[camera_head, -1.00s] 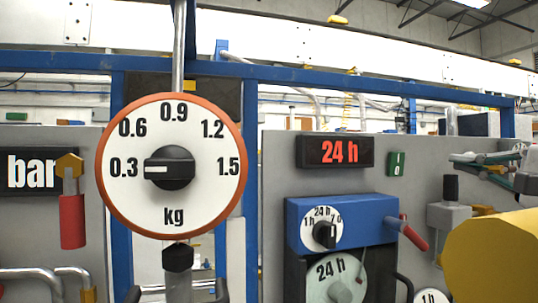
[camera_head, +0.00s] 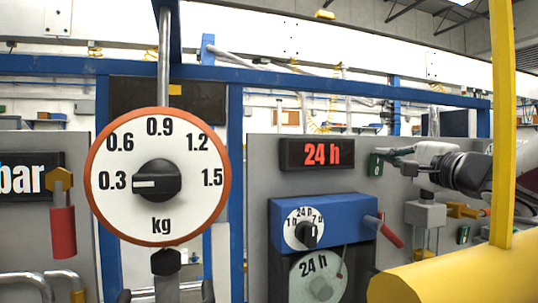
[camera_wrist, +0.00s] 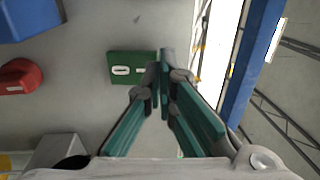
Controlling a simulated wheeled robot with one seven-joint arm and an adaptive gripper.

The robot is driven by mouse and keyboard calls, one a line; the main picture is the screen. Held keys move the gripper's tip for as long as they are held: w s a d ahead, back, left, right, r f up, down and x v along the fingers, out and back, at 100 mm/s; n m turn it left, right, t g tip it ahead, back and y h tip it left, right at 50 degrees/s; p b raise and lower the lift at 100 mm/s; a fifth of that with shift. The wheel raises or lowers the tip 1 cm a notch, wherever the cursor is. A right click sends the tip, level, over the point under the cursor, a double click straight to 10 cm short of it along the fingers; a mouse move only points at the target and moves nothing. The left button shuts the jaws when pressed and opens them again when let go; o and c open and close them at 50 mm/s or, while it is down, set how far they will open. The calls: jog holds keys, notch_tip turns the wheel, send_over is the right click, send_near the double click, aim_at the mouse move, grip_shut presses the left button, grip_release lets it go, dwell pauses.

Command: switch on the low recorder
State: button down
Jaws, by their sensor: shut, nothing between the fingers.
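A recorder with a blue housing (camera_head: 342,213), a dial (camera_head: 305,229) and a pale round chart (camera_head: 317,278) is mounted on the grey panel in the head view, under a red "24 h" display (camera_head: 316,153). A green switch (camera_head: 375,167) sits right of that display; it also shows in the wrist view (camera_wrist: 124,71) with a white oval mark. My gripper (camera_head: 383,154) is shut and empty, its fingertips at the switch. In the wrist view the fingertips (camera_wrist: 165,62) overlap the switch's right edge; I cannot tell whether they touch. Which recorder is the low one is unclear.
A red-handled lever (camera_head: 390,235) sticks out right of the blue housing. A large kg dial (camera_head: 160,177) hangs in front at left. A yellow bar (camera_head: 501,120) and yellow cylinder (camera_head: 450,277) stand near at right. Another small green switch (camera_head: 463,234) is lower right.

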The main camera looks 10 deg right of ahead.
jog(key=shift+w+a+r, duration=0.1)
jog(key=shift+w+a, duration=0.05)
jog(key=shift+w, duration=0.5)
